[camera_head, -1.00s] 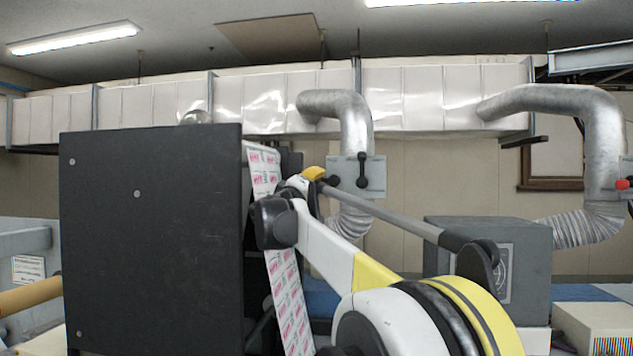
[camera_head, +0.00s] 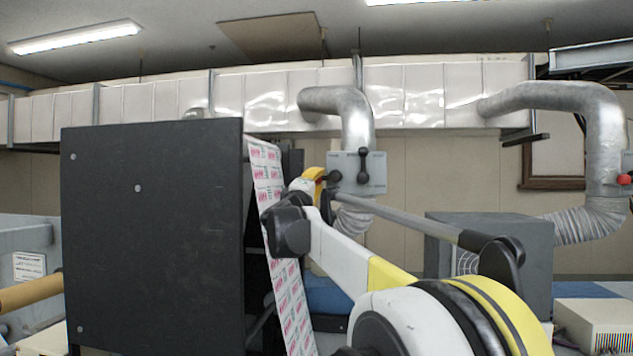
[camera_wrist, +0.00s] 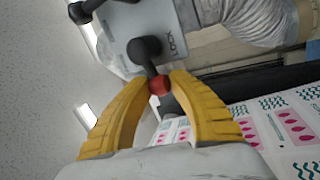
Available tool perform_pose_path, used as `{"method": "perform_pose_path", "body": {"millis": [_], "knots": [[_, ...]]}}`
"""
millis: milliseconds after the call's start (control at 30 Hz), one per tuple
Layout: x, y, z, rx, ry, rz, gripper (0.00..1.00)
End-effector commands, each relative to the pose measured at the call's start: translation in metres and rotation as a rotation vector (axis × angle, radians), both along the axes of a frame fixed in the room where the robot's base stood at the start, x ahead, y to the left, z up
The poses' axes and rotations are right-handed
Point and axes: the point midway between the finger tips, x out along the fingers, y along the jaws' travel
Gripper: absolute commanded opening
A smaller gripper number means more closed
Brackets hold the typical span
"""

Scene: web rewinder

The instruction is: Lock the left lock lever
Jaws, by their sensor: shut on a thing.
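The lock lever (camera_wrist: 146,48) is black with a red knob at its end, on a light grey plate (camera_wrist: 172,25) marked "LOCK" in the wrist view. My gripper (camera_wrist: 157,82) has its two yellow fingers closed on the red knob. In the head view my gripper (camera_head: 323,178) is at the left edge of the plate (camera_head: 378,172), and the red knob is hidden there.
A large black panel (camera_head: 150,240) stands left of my arm. A printed web (camera_head: 284,270) runs down beside it. Metal duct pipes (camera_head: 350,115) hang behind the plate. At far right, another panel carries a red knob (camera_head: 624,180). A grey box (camera_head: 530,250) stands at right.

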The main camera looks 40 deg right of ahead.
Motion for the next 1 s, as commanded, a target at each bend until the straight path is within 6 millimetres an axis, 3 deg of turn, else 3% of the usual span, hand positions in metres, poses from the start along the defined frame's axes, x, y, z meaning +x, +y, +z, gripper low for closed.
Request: {"method": "perform_pose_path", "body": {"millis": [67, 100, 167, 567, 1000], "knots": [[0.0, -0.001, 0.0, 0.0, -0.001, -0.001, 0.0], [0.0, -0.001, 0.0, 0.0, -0.001, -0.001, 0.33], [0.0, -0.001, 0.0, 0.0, 0.0, -0.001, 0.48], [-0.004, 0.007, -0.002, 0.0, -0.001, 0.001, 0.48], [-0.051, 0.076, -0.032, 0.001, -0.001, 0.0, 0.48]]}}
